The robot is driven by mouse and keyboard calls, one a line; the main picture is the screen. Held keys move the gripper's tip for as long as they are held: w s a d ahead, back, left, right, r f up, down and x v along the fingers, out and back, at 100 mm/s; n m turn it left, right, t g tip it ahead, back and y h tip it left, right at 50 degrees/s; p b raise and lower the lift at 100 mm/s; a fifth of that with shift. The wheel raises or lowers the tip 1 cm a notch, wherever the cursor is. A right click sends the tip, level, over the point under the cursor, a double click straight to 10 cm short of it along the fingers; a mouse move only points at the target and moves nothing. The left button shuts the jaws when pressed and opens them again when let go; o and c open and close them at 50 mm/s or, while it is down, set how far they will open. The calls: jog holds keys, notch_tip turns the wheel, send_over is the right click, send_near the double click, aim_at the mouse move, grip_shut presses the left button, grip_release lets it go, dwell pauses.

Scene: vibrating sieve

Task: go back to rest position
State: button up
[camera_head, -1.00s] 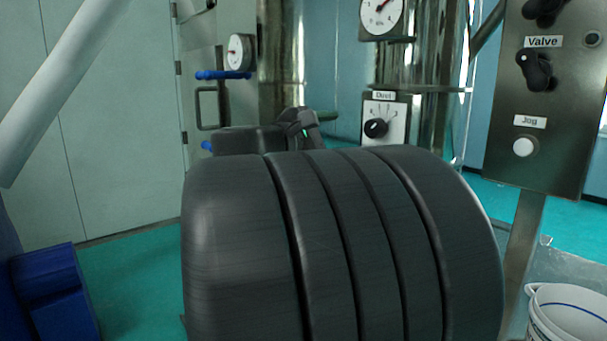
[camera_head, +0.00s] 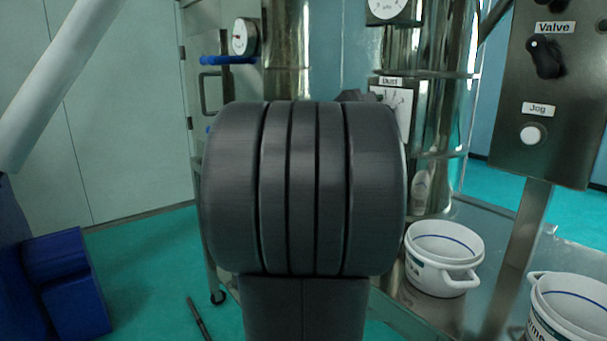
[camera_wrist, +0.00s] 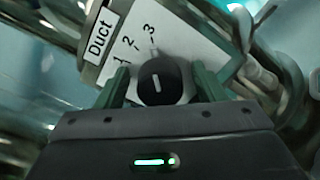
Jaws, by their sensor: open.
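My gripper (camera_wrist: 161,88) shows in the wrist view with its two green-grey fingers apart, one on each side of the black Duct knob (camera_wrist: 160,80). Whether the fingers touch the knob I cannot tell. The white Duct plate (camera_wrist: 135,35) with numbers shows behind the knob, tilted in the picture. In the head view my own dark arm link fills the middle and hides the gripper. Part of the Duct plate (camera_head: 400,98) shows above the link's right side.
A control panel (camera_head: 560,110) with Valve knob (camera_head: 545,58) and Jog button (camera_head: 533,134) stands at right. White buckets (camera_head: 445,240) (camera_head: 568,310) stand at lower right. A blue object (camera_head: 72,290) is at lower left. Gauges (camera_head: 244,37) and steel pipes stand behind.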

dwell(0.3)
jog(key=v, duration=1.4)
jog(key=x, duration=1.4)
jog(key=shift+d, duration=0.2)
jog(key=shift+w+a+r+n+p, duration=0.15)
jog(key=shift+r+n+p, duration=0.15)
jog(key=shift+p, duration=0.45)
jog(key=shift+s+a+n+p, duration=0.1)
jog(key=shift+s+n+p, duration=0.1)
jog(key=shift+n+p, duration=0.5)
jog(key=n+p, duration=0.4)
jog(key=p, duration=0.4)
jog(key=shift+w, duration=0.1)
jog(key=b+v, duration=0.2)
jog(key=v, duration=0.9)
jog(key=shift+a+f, duration=0.2)
jog(key=shift+a, duration=0.05)
jog(key=shift+s, duration=0.25)
